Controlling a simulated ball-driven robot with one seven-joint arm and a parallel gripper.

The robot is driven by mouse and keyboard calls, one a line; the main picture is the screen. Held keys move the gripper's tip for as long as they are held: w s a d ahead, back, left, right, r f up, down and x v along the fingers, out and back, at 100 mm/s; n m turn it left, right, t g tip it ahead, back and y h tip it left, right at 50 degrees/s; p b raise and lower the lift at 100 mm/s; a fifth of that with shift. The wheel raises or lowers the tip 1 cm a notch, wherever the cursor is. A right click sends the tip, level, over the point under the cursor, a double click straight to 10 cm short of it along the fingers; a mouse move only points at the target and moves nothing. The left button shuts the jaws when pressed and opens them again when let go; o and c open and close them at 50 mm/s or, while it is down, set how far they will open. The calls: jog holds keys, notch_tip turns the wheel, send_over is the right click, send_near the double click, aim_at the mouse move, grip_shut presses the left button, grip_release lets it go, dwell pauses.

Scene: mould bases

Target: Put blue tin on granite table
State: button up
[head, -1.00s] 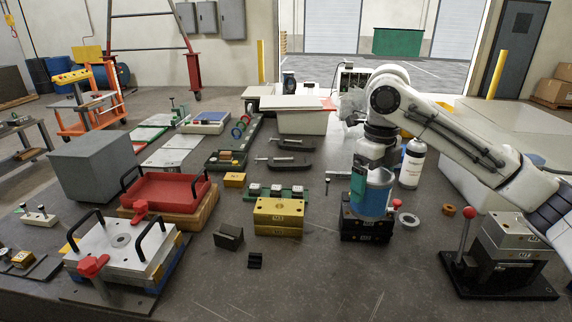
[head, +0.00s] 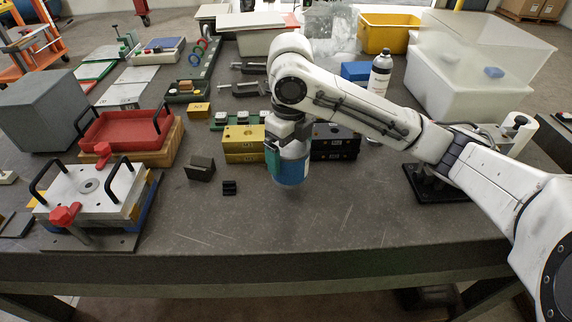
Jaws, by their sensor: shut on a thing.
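The blue tin (head: 292,170) hangs upright below my wrist, near the middle of the head view. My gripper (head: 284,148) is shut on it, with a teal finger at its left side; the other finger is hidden. The dark grey speckled table (head: 330,222), which I take as the granite table, spreads beneath. The tin shows in front of the brass block and the black block. I cannot tell whether its base touches the tabletop.
A brass block (head: 243,142) and a black block (head: 335,146) stand behind the tin. Small dark blocks (head: 200,169) lie to its left. A mould base with a red knob (head: 64,214) stands at front left. The tabletop toward the front edge is clear.

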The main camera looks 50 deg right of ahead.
jog(key=f, duration=0.1)
jog(key=a+f, duration=0.1)
jog(key=f, duration=0.1)
jog(key=shift+w+f+p, duration=0.1)
jog(key=shift+f+p, duration=0.05)
jog(key=shift+p, duration=0.2)
jog(key=shift+f, duration=0.45)
jog(key=o, duration=1.1)
jog(key=shift+f, duration=0.1)
jog(key=shift+o, duration=0.2)
notch_tip(320, 180, up, 12)
jog(key=shift+r, duration=0.1)
